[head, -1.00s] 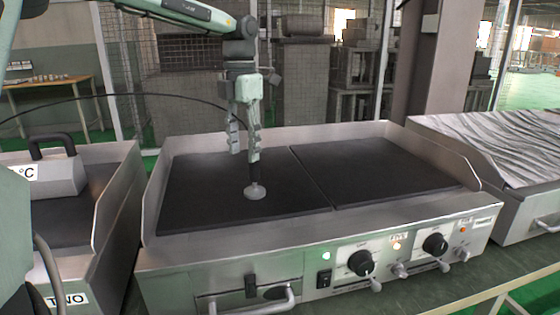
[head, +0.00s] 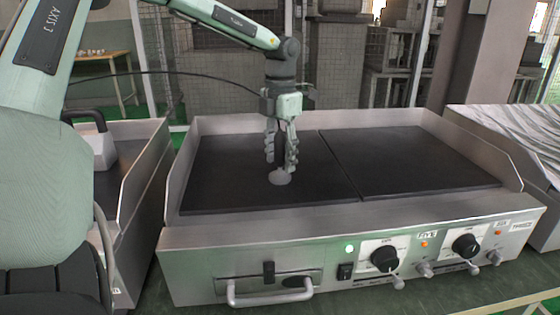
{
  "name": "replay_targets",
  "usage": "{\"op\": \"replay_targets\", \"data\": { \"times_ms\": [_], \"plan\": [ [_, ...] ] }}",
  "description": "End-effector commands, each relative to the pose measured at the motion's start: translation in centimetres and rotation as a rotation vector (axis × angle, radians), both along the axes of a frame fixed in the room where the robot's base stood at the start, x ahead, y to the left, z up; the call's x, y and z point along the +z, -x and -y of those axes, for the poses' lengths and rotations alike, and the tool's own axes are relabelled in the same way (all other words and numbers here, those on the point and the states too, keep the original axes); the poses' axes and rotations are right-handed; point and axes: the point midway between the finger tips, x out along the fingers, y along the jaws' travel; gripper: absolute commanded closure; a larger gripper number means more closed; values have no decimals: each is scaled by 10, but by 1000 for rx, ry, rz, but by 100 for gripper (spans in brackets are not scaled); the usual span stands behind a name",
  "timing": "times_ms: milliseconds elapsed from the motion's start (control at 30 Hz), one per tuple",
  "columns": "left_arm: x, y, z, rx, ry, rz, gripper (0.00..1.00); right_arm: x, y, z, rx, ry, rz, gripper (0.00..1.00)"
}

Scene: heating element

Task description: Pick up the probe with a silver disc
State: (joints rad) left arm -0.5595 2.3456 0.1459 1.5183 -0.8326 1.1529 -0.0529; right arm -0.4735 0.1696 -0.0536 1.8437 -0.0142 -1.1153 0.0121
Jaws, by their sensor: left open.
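The probe's silver disc (head: 280,177) rests on the left dark plate of the griddle (head: 225,180). The probe's dark handle is mostly hidden by my left gripper. My left gripper (head: 280,162) points down over the disc, its two fingers apart. One finger is to the left of the probe and the other to the right, with their tips just above the disc. I cannot tell whether either finger touches the probe. My right gripper is not in view.
The griddle has raised metal walls at the sides and back, and knobs (head: 385,258) and a drawer handle (head: 270,296) in front. A second unit with a grey press (head: 102,150) stands at the left. The right dark plate (head: 410,160) is clear.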

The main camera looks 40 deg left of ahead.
Motion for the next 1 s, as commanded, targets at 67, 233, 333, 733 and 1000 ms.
{"op": "replay_targets", "data": {
  "times_ms": [67,233,333,733,1000],
  "plan": [
    [0,0,0,0,0,0,53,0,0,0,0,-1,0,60],
    [0,0,0,-1,0,0,70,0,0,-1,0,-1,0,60],
    [0,0,0,-1,0,0,83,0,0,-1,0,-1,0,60],
    [1,0,0,-1,-1,1,100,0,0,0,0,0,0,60],
    [14,-1,0,-1,-2,2,100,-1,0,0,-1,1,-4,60]
  ]
}}
